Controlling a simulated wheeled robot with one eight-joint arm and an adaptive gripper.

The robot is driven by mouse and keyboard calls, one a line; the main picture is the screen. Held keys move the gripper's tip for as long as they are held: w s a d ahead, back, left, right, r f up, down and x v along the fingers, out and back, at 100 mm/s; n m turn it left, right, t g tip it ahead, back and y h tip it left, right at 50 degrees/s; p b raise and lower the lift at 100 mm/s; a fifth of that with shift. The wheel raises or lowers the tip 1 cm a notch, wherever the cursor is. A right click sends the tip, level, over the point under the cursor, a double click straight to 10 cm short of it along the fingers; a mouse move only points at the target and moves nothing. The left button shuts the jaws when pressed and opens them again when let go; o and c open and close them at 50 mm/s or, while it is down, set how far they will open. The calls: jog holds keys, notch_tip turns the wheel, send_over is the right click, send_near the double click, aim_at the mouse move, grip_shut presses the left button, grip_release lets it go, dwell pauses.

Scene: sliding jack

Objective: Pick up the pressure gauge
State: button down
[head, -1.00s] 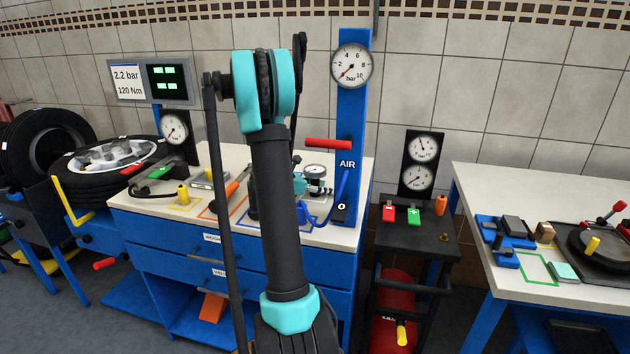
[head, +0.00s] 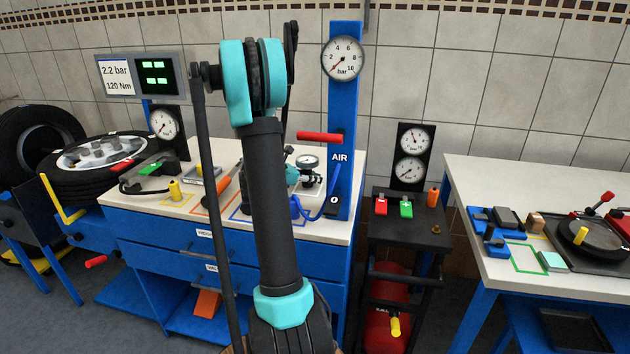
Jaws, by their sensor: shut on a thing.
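The pressure gauge (head: 308,161) has a small round white dial. It is at the back right of the workbench (head: 345,228), left of the blue AIR post. My arm rises in front of the bench and bends at a teal elbow, hiding much of this area. Only a small teal and dark part of my gripper (head: 292,176) shows, right beside the gauge. My gripper is shut on the pressure gauge. The fingertips and the exact contact are hidden, and I cannot tell whether the gauge is clear of the bench.
The blue AIR post (head: 346,110) with a red lever (head: 319,137) and a blue hose stands close right of the gauge. A yellow item (head: 175,191) and an orange-handled tool lie left. A dark cart (head: 408,230) and a second bench (head: 465,190) stand to the right.

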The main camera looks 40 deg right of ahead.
notch_tip(320, 180, up, 17)
jog(key=shift+f, duration=0.1)
dwell(0.3)
